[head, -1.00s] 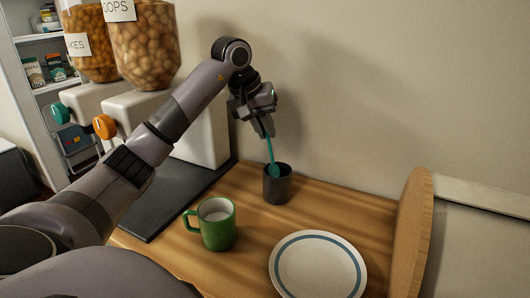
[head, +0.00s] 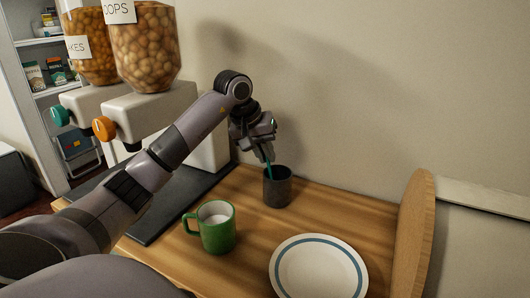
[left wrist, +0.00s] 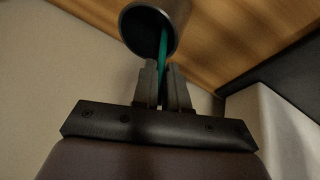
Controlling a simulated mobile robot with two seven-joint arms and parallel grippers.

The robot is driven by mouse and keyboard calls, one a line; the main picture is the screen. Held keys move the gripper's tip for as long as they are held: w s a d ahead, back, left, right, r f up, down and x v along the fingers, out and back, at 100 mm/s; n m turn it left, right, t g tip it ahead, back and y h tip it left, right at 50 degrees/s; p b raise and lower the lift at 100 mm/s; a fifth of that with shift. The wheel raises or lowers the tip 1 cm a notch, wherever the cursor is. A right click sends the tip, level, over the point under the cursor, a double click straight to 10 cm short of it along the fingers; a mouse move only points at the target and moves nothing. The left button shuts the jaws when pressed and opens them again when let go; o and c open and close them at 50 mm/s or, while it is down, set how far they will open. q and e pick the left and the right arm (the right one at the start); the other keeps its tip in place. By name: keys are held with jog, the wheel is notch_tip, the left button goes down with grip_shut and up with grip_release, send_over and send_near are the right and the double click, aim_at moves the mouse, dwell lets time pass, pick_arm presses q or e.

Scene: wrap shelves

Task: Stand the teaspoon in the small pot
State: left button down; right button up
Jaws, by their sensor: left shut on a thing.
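The teal teaspoon (head: 268,169) is held upright by my left gripper (head: 267,155), its lower part down inside the dark small pot (head: 277,188). The pot stands upright on the wooden counter near the wall. In the left wrist view, my left gripper (left wrist: 165,88) is shut on the teaspoon (left wrist: 163,50), which runs into the mouth of the pot (left wrist: 178,14). The spoon's lower end is hidden inside the pot, so I cannot tell whether it touches the bottom. My right gripper is not in view.
A green mug (head: 218,238) with pale liquid stands in front of the pot. A white plate with a blue ring (head: 318,278) lies front right. Cereal dispensers (head: 150,105) stand on a dark mat at left. A round wooden board (head: 412,235) stands at the right.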

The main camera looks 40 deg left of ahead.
pick_arm(q)
jog(key=c, duration=1.2)
grip_release()
jog(key=shift+o, duration=0.2)
jog(key=shift+r, duration=0.1)
jog(key=p+v, duration=0.1)
jog(key=v, duration=1.1)
